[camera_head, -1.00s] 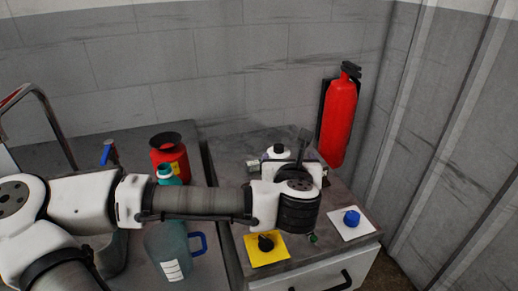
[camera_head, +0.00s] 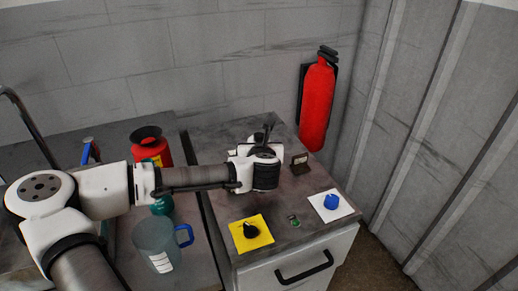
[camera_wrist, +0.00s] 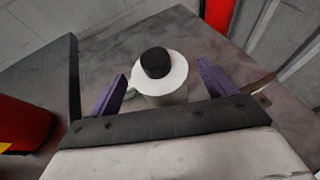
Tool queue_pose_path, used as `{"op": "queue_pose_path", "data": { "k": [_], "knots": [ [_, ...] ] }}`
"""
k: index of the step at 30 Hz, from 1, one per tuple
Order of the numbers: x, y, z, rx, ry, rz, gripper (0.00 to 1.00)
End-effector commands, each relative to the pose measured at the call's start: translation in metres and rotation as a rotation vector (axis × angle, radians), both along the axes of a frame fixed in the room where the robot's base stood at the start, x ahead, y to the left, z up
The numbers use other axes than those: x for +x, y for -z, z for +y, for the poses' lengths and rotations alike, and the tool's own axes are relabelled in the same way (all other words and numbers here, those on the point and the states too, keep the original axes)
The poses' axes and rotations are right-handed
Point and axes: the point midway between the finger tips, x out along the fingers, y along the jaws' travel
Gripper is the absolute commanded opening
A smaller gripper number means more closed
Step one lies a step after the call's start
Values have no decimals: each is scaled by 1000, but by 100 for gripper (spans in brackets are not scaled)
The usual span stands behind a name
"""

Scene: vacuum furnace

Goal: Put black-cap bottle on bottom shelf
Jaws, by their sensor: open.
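The black-cap bottle (camera_wrist: 160,76) is white, with a round black cap, and stands on the grey top in the wrist view. My gripper (camera_wrist: 162,70) is open, with its purple fingers to either side of the bottle. I cannot tell whether they touch it. In the head view my wrist and gripper are over the back of the grey cabinet top (camera_head: 290,205) and hide most or all of the bottle. I cannot make out the bottom shelf in either view.
The cabinet carries a yellow plate with a black knob (camera_head: 250,231), a white plate with a blue knob (camera_head: 330,202) and a small dark box (camera_head: 300,163). A fire extinguisher (camera_head: 317,105) hangs behind. A red container (camera_head: 150,147) and a blue-handled jug (camera_head: 158,244) stand left.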

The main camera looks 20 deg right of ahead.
Motion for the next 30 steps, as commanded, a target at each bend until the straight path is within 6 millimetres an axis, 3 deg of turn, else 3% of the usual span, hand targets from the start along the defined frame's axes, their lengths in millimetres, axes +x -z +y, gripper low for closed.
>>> {"op": "queue_pose_path", "data": {
  "k": [4,11,26,30],
  "knots": [
    [12,5,-4,-1,1,1,83],
    [14,7,-5,-1,1,0,83],
    [14,5,-5,-1,1,-2,20],
    [14,5,-5,-1,1,-2,20]
  ]
}}
